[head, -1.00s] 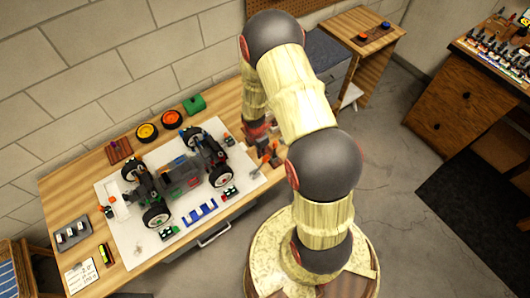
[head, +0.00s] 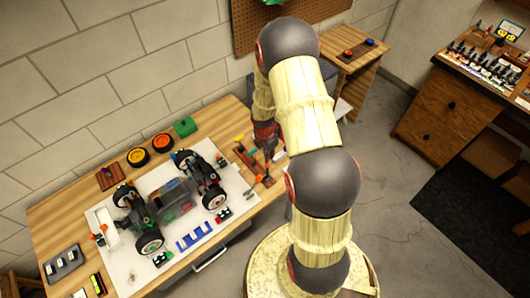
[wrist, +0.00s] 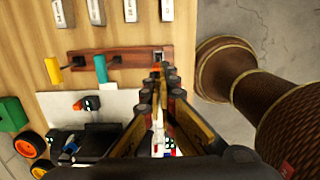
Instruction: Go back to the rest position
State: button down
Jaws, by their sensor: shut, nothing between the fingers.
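My gripper (head: 266,155) is at the right part of the workbench in the head view, partly hidden by my arm. In the wrist view its fingers (wrist: 164,78) are together with nothing between them. A wooden tool rack (wrist: 120,58) lies just beyond the fingertips in that view, with yellow and teal handled tools in it. I cannot tell whether the fingertips touch the rack. The RC car (head: 172,202) stands on a white mat (head: 128,262) to the left of my gripper in the head view.
Orange and yellow wheels (head: 150,150) and a green block (head: 185,126) lie along the bench's back. A small side table (head: 345,60) stands behind right, and a wooden desk (head: 440,120) at right. Grey floor (head: 385,160) is open between.

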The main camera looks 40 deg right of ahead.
dwell(0.3)
jog(key=s+a+m+g, duration=0.2)
jog(key=s+m, duration=0.4)
jog(key=m, duration=0.1)
jog(key=s+a+r+m+t+b, duration=0.3)
jog(key=s+a+r+m+b, duration=0.2)
jog(key=a+r+b, duration=0.4)
jog(key=s+a+r+m+t+y+b, duration=0.1)
jog(key=s+a+r+m+t+b, duration=0.3)
jog(key=a+r+b, duration=0.5)
jog(key=shift+s+a+r+m+t+b, duration=0.35)
jog(key=shift+s+a+r+m, duration=1)
jog(key=shift+r, duration=1.75)
jog(key=shift+w+a+n, duration=0.25)
jog(key=shift+a+n, duration=0.05)
jog(key=shift+n, duration=0.05)
